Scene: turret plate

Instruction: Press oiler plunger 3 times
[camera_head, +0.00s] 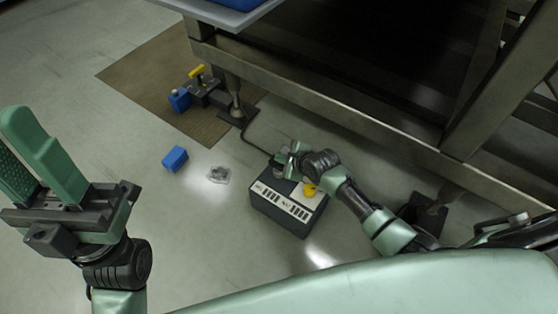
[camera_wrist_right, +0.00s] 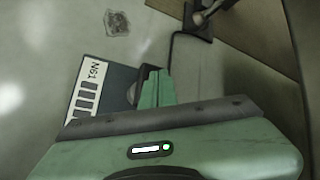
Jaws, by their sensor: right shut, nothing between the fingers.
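A dark grey box with white-and-black label strips (camera_head: 268,196) sits on the floor under my right gripper; it looks like the oiler. A yellow round knob (camera_head: 309,190) is on its top, partly behind my right arm. My right gripper (camera_head: 288,155) is shut and empty over the box's far edge. In the right wrist view the shut green fingers (camera_wrist_right: 157,85) cover part of the box (camera_wrist_right: 118,80), beside a dark round part (camera_wrist_right: 131,94). Whether the fingers touch anything is unclear. My left gripper (camera_head: 35,150) is open and empty, raised at the left.
A blue block (camera_head: 175,159) and a grey crumpled piece (camera_head: 219,175) lie on the floor. A black fixture with a yellow handle (camera_head: 196,72) stands on a brown mat (camera_head: 140,75). A dark hose (camera_head: 246,133) runs near the box. A metal frame (camera_head: 330,112) is behind.

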